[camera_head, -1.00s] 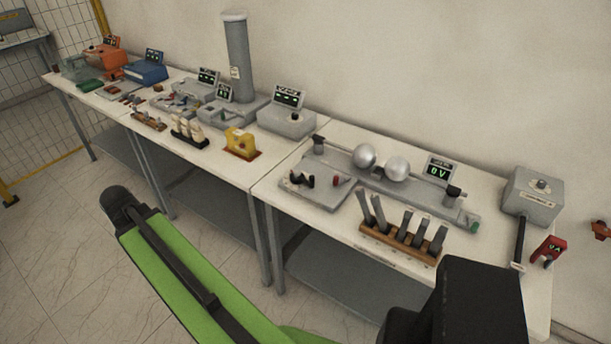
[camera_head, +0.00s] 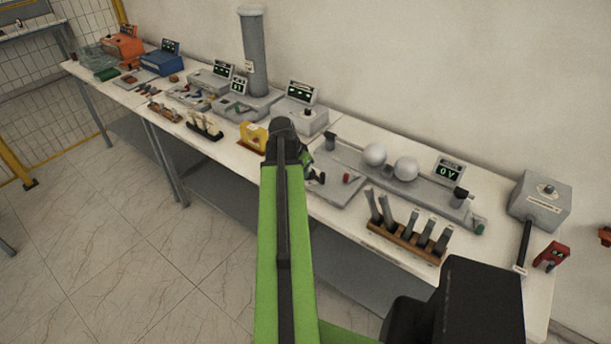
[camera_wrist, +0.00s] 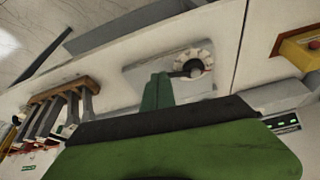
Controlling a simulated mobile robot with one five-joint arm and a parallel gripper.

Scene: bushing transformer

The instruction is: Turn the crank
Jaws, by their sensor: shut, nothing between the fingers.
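The crank appears to be the small dark handle (camera_wrist: 188,70) on a round pale dial, set on a grey plate (camera_wrist: 140,75), in the wrist view. In the head view a dark handle (camera_head: 317,177) shows on the left of the grey plate (camera_head: 335,192), beside a red knob, partly hidden by my arm. My gripper (camera_wrist: 158,80) is shut and empty, its green fingers over the plate just left of the handle in the wrist view. I cannot tell whether they touch it. In the head view my gripper (camera_head: 305,158) is mostly hidden behind my arm.
A wooden rack (camera_head: 405,241) of grey upright tools stands at the plate's front right. Two metal spheres (camera_head: 390,162) and a display (camera_head: 449,171) stand behind it. A yellow device (camera_head: 252,137) is to the left. A grey box (camera_head: 540,200) stands at the right end.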

